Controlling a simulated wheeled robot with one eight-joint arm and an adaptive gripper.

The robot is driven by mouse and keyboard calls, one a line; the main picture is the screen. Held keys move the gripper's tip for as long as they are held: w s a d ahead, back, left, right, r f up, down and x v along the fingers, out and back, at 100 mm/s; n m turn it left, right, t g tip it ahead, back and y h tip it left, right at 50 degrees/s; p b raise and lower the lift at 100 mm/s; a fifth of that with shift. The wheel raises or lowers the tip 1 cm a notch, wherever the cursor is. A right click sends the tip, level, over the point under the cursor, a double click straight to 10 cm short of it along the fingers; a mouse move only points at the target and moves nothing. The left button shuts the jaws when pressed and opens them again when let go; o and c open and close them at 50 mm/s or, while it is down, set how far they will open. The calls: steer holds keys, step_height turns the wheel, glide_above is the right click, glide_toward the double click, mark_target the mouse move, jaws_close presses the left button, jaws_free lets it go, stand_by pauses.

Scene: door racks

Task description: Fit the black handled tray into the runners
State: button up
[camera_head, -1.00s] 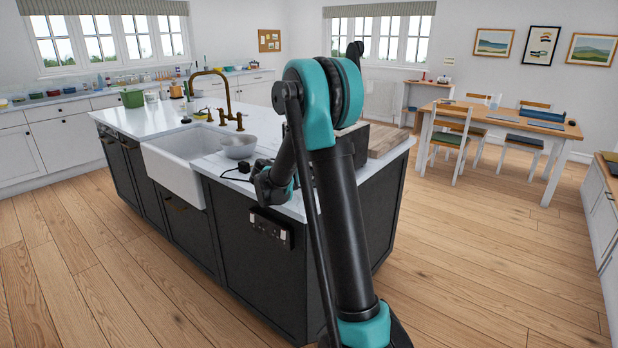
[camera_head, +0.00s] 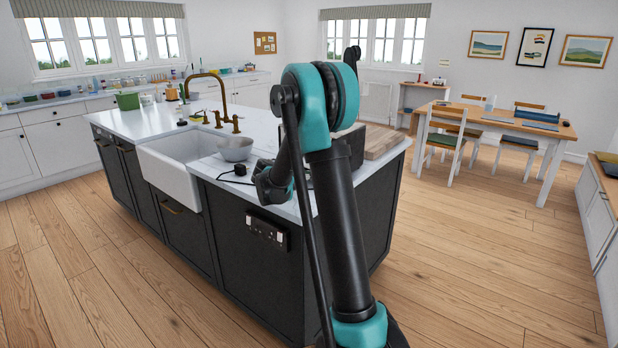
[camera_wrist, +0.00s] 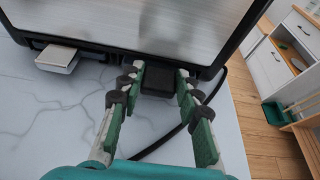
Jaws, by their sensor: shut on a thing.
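In the wrist view, the black block-like handle (camera_wrist: 160,80) of the tray lies between the fingertips of my gripper (camera_wrist: 160,72). The gripper is shut on it. The handle is at the lower edge of a brushed-metal appliance (camera_wrist: 175,35) with a black frame, standing on the white marble worktop (camera_wrist: 70,120). The tray's body and the runners are hidden, so I cannot tell how far in the tray is. In the head view, the dark appliance (camera_head: 352,140) is partly behind my arm, and my gripper (camera_head: 272,181) is small above the worktop's edge.
A metal lever or tab (camera_wrist: 58,60) sticks out at the appliance's lower left. A black cable (camera_wrist: 165,140) runs under my right finger. In the head view, a grey bowl (camera_head: 235,149), a sink (camera_head: 168,165) and a wooden board (camera_head: 384,141) are nearby.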

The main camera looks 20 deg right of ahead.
steer(key=shift+w+d, duration=0.25)
steer(key=shift+d, duration=0.1)
steer(key=o, duration=1.2)
steer(key=v, duration=1.2)
